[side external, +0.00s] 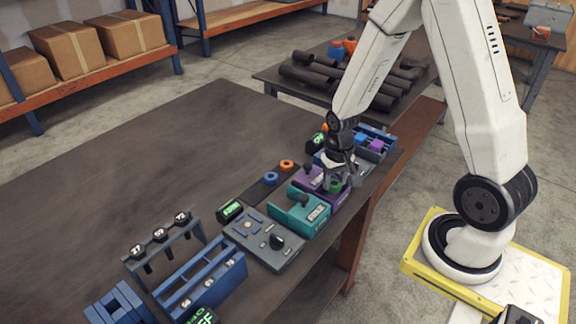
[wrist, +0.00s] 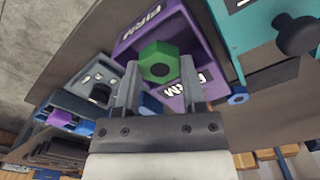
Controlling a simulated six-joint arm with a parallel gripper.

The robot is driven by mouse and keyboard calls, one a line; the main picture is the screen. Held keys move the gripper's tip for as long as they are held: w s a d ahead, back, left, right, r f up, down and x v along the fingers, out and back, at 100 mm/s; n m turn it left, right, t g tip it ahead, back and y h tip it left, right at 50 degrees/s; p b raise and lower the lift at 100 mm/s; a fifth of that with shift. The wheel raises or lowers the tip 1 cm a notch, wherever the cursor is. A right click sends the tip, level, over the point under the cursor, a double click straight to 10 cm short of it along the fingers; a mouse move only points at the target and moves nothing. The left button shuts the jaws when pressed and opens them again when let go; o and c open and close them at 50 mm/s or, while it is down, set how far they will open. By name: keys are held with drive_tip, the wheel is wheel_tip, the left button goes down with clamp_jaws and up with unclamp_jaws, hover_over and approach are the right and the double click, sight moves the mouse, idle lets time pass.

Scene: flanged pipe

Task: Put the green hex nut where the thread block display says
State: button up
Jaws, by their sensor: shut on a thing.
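My gripper (wrist: 159,82) is shut on the green hex nut (wrist: 158,62), which sits between the fingertips in the wrist view. In the side external view, the nut (side external: 336,186) is below my gripper (side external: 338,178), over the near side of the purple block (side external: 311,182). The purple block (wrist: 185,35) with "FIRM" labels lies behind the nut in the wrist view; I cannot tell whether the nut touches it. A small green-lit display (side external: 318,142) stands behind my wrist, partly hidden. Its text is too small to read, and I cannot tell which block is the thread block.
A teal block (side external: 299,211) with a dark knob stands left of the purple one. A grey panel (side external: 263,240) with a lit display (side external: 231,210) lies further left. Blue (side external: 271,178) and orange (side external: 287,165) rings lie behind. A blue bin (side external: 372,144) is right. The table's back left is clear.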

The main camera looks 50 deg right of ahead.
sight(334, 184)
drive_tip(key=shift+f, duration=0.9)
idle(0.6)
drive_tip(key=o, duration=1.2)
drive_tip(key=shift+r, duration=0.15)
drive_tip(key=shift+r, duration=3.35)
drive_tip(key=shift+a, duration=0.1)
